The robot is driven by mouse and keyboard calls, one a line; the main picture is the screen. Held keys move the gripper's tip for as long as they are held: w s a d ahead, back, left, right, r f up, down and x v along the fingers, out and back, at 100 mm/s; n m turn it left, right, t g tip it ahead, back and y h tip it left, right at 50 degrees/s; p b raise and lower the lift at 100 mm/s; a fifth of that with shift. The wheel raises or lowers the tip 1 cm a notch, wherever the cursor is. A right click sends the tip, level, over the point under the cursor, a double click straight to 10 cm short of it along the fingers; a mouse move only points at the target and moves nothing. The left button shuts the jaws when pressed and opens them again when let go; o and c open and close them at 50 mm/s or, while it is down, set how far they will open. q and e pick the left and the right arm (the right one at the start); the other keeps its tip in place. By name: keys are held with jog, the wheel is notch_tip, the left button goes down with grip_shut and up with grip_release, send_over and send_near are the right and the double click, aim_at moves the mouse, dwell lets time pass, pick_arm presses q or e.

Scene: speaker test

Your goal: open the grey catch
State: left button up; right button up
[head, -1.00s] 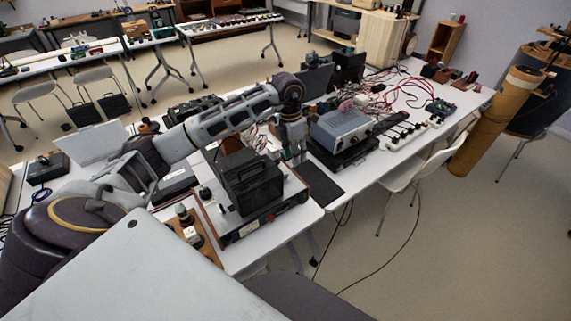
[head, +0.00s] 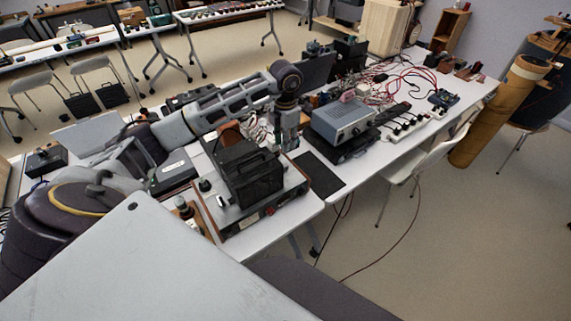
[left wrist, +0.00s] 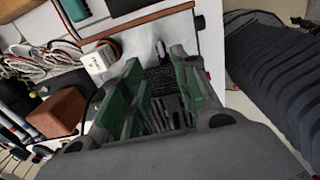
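I cannot make out the grey catch for certain in either view. My left gripper (head: 289,140) points down at the table between a black box (head: 254,178) and a grey instrument (head: 342,120). In the left wrist view the left gripper's (left wrist: 156,62) two green-padded fingers stand apart with a clear gap. Dark, slotted shapes show between and beyond them; I see nothing gripped. The fingertips are small and partly lost against clutter in the head view. My right gripper is in neither view.
The black box stands on a wood-edged unit (head: 262,215) near the table's front edge. A dark mat (head: 320,175) lies right of it. Red and white cables (head: 390,88) and a power strip (head: 405,130) crowd the right. A white chair (head: 425,160) stands close to the front edge.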

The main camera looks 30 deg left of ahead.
aim_at(286, 166)
pick_arm(q)
notch_tip(286, 166, down, 12)
jog(key=shift+p, duration=0.65)
grip_shut()
